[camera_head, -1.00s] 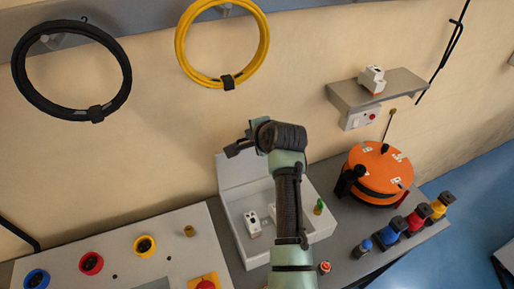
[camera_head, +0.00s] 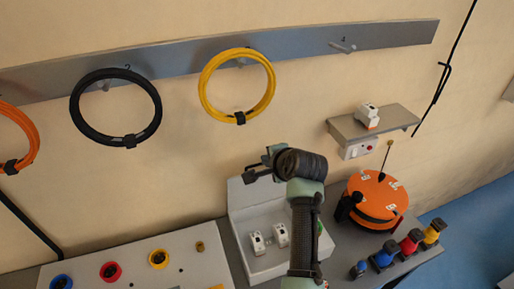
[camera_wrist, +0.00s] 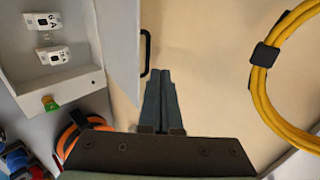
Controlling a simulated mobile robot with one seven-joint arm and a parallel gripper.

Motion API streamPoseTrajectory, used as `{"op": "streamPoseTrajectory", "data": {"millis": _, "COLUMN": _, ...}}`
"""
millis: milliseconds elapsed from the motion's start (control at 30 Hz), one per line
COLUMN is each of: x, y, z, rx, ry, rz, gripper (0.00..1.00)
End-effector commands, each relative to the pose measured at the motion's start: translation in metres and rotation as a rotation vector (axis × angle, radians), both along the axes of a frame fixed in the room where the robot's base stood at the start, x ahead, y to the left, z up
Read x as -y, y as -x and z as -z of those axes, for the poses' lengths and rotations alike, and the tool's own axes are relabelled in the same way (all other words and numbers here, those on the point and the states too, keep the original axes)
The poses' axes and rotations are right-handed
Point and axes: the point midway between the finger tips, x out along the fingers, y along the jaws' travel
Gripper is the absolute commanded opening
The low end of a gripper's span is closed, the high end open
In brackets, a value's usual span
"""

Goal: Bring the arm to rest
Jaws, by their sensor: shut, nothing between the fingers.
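My gripper (camera_head: 256,170) shows in the head view at the end of my raised arm, in front of the wall and above the white open box (camera_head: 240,200). In the wrist view its two fingers (camera_wrist: 159,100) lie together with nothing between them. The gripper is apart from the box and from the hanging cable coils. My own arm hides part of the box's right side in the head view.
A yellow coil (camera_head: 204,97), a black coil (camera_head: 73,110) and an orange coil (camera_head: 34,150) hang from a wall rail (camera_head: 190,60). An orange reel (camera_head: 377,187) stands right of my arm, near coloured plugs (camera_head: 410,242). A shelf (camera_head: 395,117) holds a small white device (camera_head: 367,116).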

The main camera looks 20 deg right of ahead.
Motion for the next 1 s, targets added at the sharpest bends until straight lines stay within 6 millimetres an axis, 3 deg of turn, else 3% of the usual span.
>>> {"op": "streamPoseTrajectory", "data": {"millis": 200, "x": -0.001, "y": -0.001, "z": -0.004, "rx": 0.01, "ry": 0.012, "rz": -0.007, "gripper": 0.0}}
{"op": "streamPoseTrajectory", "data": {"millis": 267, "x": -0.006, "y": -0.006, "z": -0.016, "rx": 0.056, "ry": 0.069, "rz": -0.034, "gripper": 0.0}}
{"op": "streamPoseTrajectory", "data": {"millis": 367, "x": -0.021, "y": -0.016, "z": -0.053, "rx": 0.18, "ry": 0.231, "rz": -0.1, "gripper": 0.0}}
{"op": "streamPoseTrajectory", "data": {"millis": 433, "x": -0.037, "y": -0.018, "z": -0.09, "rx": 0.295, "ry": 0.385, "rz": -0.148, "gripper": 0.0}}
{"op": "streamPoseTrajectory", "data": {"millis": 567, "x": -0.074, "y": -0.004, "z": -0.166, "rx": 0.516, "ry": 0.687, "rz": -0.207, "gripper": 0.0}}
{"op": "streamPoseTrajectory", "data": {"millis": 667, "x": -0.103, "y": 0.024, "z": -0.222, "rx": 0.68, "ry": 0.916, "rz": -0.212, "gripper": 0.0}}
{"op": "streamPoseTrajectory", "data": {"millis": 800, "x": -0.143, "y": 0.089, "z": -0.293, "rx": 0.897, "ry": 1.224, "rz": -0.154, "gripper": 0.0}}
{"op": "streamPoseTrajectory", "data": {"millis": 900, "x": -0.165, "y": 0.143, "z": -0.33, "rx": 1.019, "ry": 1.409, "rz": -0.073, "gripper": 0.0}}
{"op": "streamPoseTrajectory", "data": {"millis": 1000, "x": -0.178, "y": 0.192, "z": -0.355, "rx": 1.101, "ry": 1.547, "rz": 0.016, "gripper": 0.0}}
